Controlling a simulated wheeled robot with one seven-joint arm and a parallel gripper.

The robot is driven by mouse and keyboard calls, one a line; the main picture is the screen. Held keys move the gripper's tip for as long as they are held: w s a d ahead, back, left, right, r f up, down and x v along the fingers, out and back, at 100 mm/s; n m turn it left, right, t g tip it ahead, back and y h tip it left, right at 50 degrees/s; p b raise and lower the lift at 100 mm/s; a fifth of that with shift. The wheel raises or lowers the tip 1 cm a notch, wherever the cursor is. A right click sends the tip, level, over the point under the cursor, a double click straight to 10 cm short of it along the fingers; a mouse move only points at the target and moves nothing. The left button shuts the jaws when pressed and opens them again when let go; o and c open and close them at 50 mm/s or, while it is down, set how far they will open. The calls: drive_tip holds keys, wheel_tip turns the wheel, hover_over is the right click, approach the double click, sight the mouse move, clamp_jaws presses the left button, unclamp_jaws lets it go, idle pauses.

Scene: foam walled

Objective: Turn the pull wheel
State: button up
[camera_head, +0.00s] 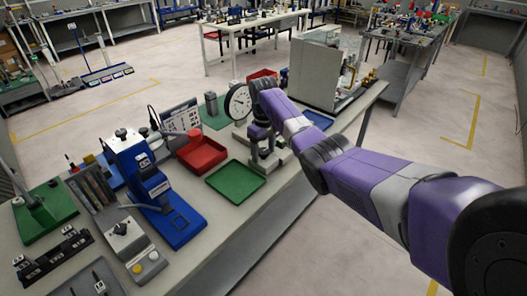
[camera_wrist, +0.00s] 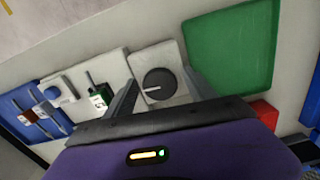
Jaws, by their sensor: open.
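A dark round wheel (camera_wrist: 160,84) with a light pointer mark sits on a pale square plate (camera_wrist: 170,55) in the wrist view. I take it to be the pull wheel. My gripper (camera_wrist: 160,80) is open, with one finger on each side of the wheel in the picture. I cannot tell whether the fingers touch it or how high they are above it. In the head view my gripper (camera_head: 262,162) points down at the bench, beside the green tray, and the wheel cannot be made out there.
The green tray (camera_head: 236,181) and a red tray (camera_head: 201,155) lie left of my gripper. A round dial (camera_head: 238,102) stands behind it. A blue press (camera_head: 150,180) stands farther left on the bench.

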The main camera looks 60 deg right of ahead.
drive_tip(key=shift+c, duration=0.4)
drive_tip(key=c, duration=1.3)
drive_tip(key=m+p, duration=0.1)
drive_tip(key=m, duration=0.2)
drive_tip(key=shift+r+m+p, duration=0.1)
drive_tip(key=shift+m+p, duration=0.2)
drive_tip(key=shift+p, duration=0.05)
drive_tip(key=m, duration=0.3)
drive_tip(key=shift+w+m+p, duration=0.1)
drive_tip(key=shift+m+p, duration=0.2)
drive_tip(key=shift+p, duration=0.1)
drive_tip(key=m, duration=0.4)
drive_tip(key=shift+m, duration=1.7)
drive_tip(key=shift+d, duration=0.1)
